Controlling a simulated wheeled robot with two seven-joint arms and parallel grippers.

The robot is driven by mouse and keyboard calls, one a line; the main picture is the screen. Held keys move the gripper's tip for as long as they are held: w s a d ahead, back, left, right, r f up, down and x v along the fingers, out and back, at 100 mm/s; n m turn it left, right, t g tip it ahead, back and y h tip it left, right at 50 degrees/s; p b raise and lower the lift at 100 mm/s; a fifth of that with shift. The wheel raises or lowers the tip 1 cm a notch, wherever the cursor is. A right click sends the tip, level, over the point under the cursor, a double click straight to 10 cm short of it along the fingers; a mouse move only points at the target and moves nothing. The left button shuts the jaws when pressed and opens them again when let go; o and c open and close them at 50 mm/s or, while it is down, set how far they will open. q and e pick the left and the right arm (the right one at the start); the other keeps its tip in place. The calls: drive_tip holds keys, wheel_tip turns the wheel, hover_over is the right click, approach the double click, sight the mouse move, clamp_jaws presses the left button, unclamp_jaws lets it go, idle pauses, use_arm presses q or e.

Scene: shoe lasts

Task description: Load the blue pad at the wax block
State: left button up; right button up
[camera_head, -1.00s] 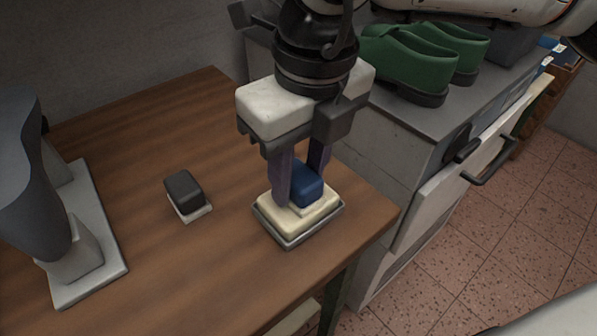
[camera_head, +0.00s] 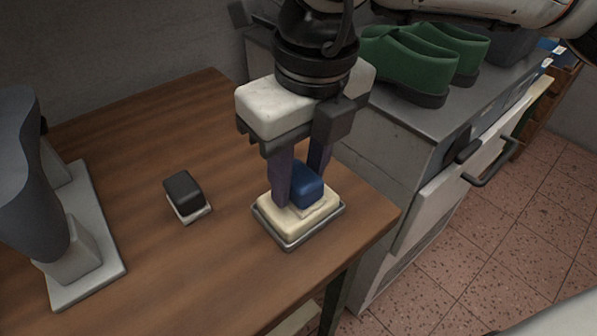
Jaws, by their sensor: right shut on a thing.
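The blue pad (camera_head: 308,187) has a blue top and a pale underside. My right gripper (camera_head: 299,190) points down and is shut on it. The pad is at the top of the cream wax block (camera_head: 284,221), and its underside appears to touch the wax. The wax block lies in a shallow grey tray (camera_head: 291,246) near the right edge of the wooden table. One finger hides part of the pad's left side. My left gripper is not in view.
A black pad with a pale underside (camera_head: 185,195) lies on the wooden table (camera_head: 150,140). A grey shoe last (camera_head: 32,185) on a pale base (camera_head: 98,270) stands at the left. Green shoes (camera_head: 405,65) sit on a grey cabinet (camera_head: 395,110) at the right. Table between is clear.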

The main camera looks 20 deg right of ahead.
sight(299, 173)
drive_tip(key=shift+s+f, duration=0.1)
drive_tip(key=shift+f, duration=0.05)
drive_tip(key=shift+r+p, duration=1.85)
drive_tip(key=shift+r, duration=1.75)
